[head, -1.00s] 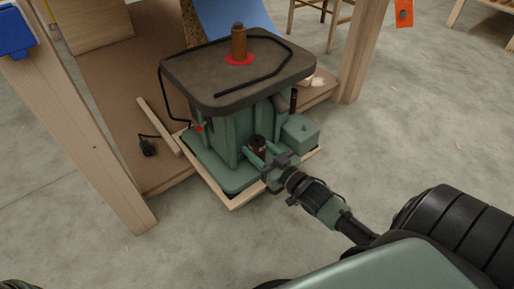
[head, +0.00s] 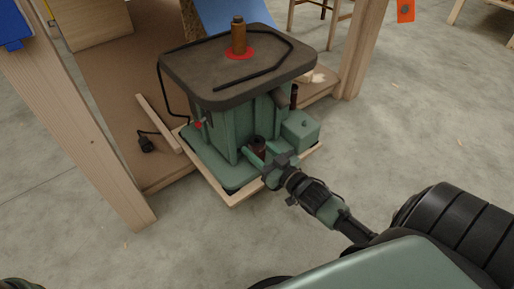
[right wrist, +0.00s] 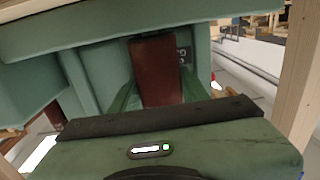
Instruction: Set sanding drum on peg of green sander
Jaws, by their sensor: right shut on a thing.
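The green sander (head: 232,138) stands with a dark grey table top and a green base. An orange-brown drum (head: 239,38) stands upright on its top inside a red ring. My right gripper (head: 259,156) is shut on a dark red-brown sanding drum (head: 259,143) low at the sander's front. In the right wrist view the drum (right wrist: 157,70) stands between the two green fingers, close to the sander's body. Whether the drum touches the base or a peg under it is hidden. A dark upright post (head: 294,97) shows at the sander's right side.
A wooden frame (head: 236,200) edges the sander's base. Wooden legs stand left (head: 85,140) and right (head: 359,50). A black cable with a plug (head: 146,144) lies on the brown board at left. The concrete floor in front is clear.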

